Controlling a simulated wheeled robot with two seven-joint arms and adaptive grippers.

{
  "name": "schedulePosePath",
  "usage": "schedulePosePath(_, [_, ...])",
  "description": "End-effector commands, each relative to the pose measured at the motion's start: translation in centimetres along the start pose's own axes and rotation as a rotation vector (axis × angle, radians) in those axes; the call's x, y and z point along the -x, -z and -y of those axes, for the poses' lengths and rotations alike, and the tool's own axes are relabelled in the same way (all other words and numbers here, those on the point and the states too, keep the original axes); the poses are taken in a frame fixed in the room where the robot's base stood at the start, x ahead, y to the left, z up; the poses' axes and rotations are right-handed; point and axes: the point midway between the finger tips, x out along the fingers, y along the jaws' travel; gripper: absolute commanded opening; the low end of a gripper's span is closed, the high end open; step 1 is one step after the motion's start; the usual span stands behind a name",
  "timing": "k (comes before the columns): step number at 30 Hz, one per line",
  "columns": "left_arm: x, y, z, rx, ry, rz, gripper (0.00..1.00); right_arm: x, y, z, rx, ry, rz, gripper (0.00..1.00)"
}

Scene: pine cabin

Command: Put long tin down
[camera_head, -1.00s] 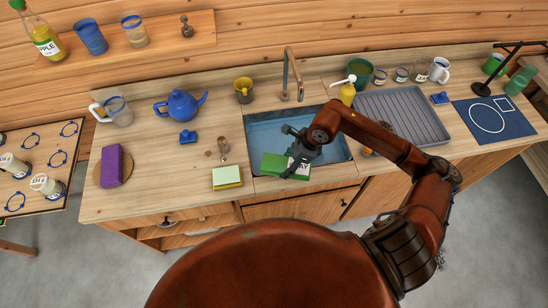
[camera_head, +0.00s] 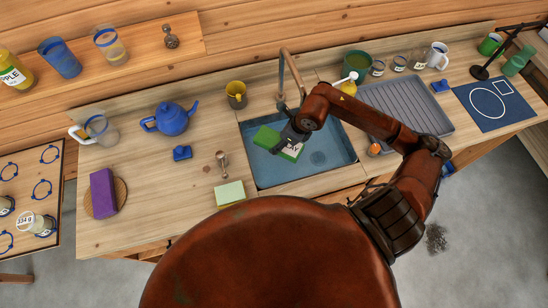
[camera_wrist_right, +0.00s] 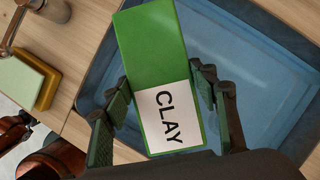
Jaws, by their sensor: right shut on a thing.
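The long tin (camera_head: 268,138) is a green box with a white label reading CLAY. My right gripper (camera_head: 292,135) is shut on it and holds it over the left part of the blue sink basin (camera_head: 322,158). In the right wrist view the tin (camera_wrist_right: 150,50) lies between the two fingers of the right gripper (camera_wrist_right: 160,95), with the basin (camera_wrist_right: 260,60) behind it. How high it is above the basin floor is hard to tell. My left gripper is not in view.
A tap (camera_head: 285,75) rises behind the basin. A green and yellow sponge (camera_head: 230,194) and a small metal piece (camera_head: 222,164) lie left of it. A grey drainer tray (camera_head: 405,105) and blue mat (camera_head: 495,105) are to the right. Bare counter shows left of the sink.

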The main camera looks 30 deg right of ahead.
Motion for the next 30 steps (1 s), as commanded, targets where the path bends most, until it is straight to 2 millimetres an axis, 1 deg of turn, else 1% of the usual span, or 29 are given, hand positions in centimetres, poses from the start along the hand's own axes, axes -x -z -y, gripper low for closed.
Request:
schedulePosePath(3, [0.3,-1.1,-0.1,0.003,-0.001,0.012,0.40,-2.7,0.7,-0.5,0.005,-0.011,-0.001,0.10])
schedulePosePath(6, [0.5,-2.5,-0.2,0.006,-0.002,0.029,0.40,-5.1,1.3,-0.5,0.010,-0.011,0.000,0.10])
schedulePosePath(9, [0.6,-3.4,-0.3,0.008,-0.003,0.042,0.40,-7.3,2.2,-0.6,0.011,-0.012,0.001,0.10])
schedulePosePath(13, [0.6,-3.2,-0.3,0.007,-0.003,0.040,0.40,-9.8,3.2,-0.6,0.012,-0.011,0.002,0.10])
schedulePosePath(15, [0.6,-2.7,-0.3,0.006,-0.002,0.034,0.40,-10.7,3.6,-0.5,0.013,-0.009,0.002,0.10])
schedulePosePath(18, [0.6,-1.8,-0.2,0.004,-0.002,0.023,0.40,-11.6,4.0,-0.4,0.013,-0.008,0.003,0.10])
schedulePosePath(23, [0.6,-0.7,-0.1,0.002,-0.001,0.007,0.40,-12.3,4.3,-0.4,0.012,-0.007,0.003,0.10])
schedulePosePath(26, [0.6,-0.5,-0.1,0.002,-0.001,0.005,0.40,-13.3,4.8,-0.4,0.010,-0.008,0.002,0.10])
schedulePosePath(30, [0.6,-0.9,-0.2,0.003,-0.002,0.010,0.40,-15.1,5.5,-0.4,0.011,-0.007,0.003,0.10])
